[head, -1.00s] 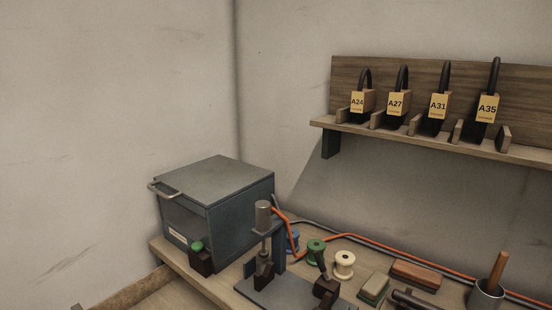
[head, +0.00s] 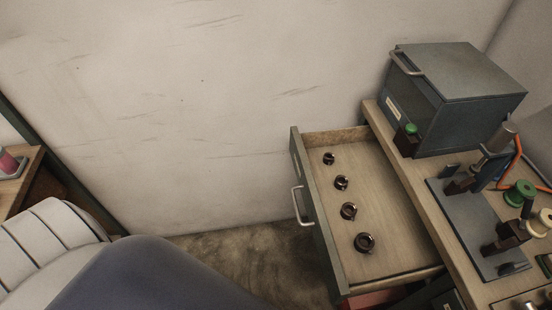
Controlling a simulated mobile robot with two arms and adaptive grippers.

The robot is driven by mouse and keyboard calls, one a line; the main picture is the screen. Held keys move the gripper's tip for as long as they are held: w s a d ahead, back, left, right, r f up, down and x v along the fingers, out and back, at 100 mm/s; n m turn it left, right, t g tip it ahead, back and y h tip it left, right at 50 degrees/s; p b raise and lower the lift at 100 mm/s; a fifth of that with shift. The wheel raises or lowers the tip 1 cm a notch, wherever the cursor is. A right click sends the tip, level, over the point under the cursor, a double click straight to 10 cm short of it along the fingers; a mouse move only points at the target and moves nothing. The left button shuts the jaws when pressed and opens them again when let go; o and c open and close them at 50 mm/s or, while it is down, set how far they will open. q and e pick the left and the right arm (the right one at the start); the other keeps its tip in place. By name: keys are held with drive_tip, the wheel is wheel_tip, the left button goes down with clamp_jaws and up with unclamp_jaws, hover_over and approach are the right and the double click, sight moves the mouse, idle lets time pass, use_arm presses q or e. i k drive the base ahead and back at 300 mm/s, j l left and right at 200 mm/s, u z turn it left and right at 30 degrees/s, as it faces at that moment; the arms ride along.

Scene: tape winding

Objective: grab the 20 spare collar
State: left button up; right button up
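Several dark, glossy ring collars lie in a row on the bottom of an open wooden drawer (head: 395,215) in the head view. The smallest-looking collar (head: 329,163) is at the far end. Another collar (head: 341,187) and a third collar (head: 348,216) follow, and the largest-looking collar (head: 365,251) is nearest. They lie apart from each other. I can read no number on them, so I cannot tell which one is the 20. Neither of my grippers is in view.
The drawer sticks out left of the workbench, its metal handle (head: 297,206) on the left front. A grey metal box (head: 463,70) with a green button (head: 411,130) stands on the bench. A press-like fixture (head: 470,215) and spools are at right. Floor shows left of the drawer.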

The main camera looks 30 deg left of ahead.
sight(329, 158)
drive_tip(key=j+u, duration=0.3)
drive_tip(key=j+z, duration=0.15)
drive_tip(key=z, duration=3.35)
drive_tip(key=u, duration=1.75)
drive_tip(key=i+j+u, duration=0.1)
drive_tip(key=u, duration=0.3)
drive_tip(key=i+j+u, duration=0.1)
drive_tip(key=u, duration=0.35)
drive_tip(key=i+j+u, duration=0.1)
drive_tip(key=u, duration=0.3)
